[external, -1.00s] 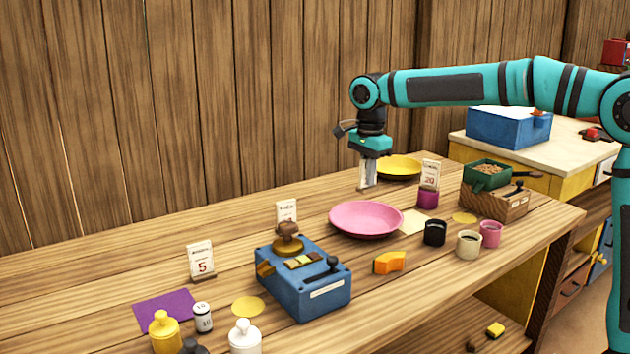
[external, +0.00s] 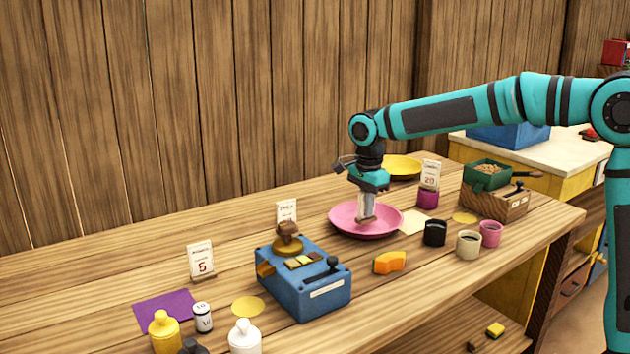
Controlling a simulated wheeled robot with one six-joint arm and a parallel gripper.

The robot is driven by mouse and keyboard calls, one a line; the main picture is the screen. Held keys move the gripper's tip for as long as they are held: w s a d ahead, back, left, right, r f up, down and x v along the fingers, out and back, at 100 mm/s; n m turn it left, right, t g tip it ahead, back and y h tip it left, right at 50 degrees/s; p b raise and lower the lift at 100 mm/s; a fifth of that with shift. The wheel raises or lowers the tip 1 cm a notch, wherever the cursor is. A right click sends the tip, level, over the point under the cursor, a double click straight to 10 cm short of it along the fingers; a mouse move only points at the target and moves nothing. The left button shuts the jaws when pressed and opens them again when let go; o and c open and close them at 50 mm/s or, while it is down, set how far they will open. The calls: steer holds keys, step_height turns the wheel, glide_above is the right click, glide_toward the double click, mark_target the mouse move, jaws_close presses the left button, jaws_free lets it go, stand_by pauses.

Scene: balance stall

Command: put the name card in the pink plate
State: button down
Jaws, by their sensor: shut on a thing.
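The pink plate (external: 345,224) lies on the wooden counter, right of centre. My gripper (external: 368,205) points straight down over the plate. It is shut on a pale name card with a brown wooden foot (external: 366,219). The fingers hide most of the card's face.
Other cards stand at the left (external: 201,258), behind the blue scale (external: 305,285) and by a purple cup (external: 428,198). A yellow plate (external: 402,166) lies behind. A black cup (external: 434,234) and an orange block (external: 389,263) are nearby.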

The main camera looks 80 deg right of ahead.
steer(key=shift+f, duration=0.2)
steer(key=c, duration=1.5)
jaws_free()
steer(key=shift+r, duration=3.5)
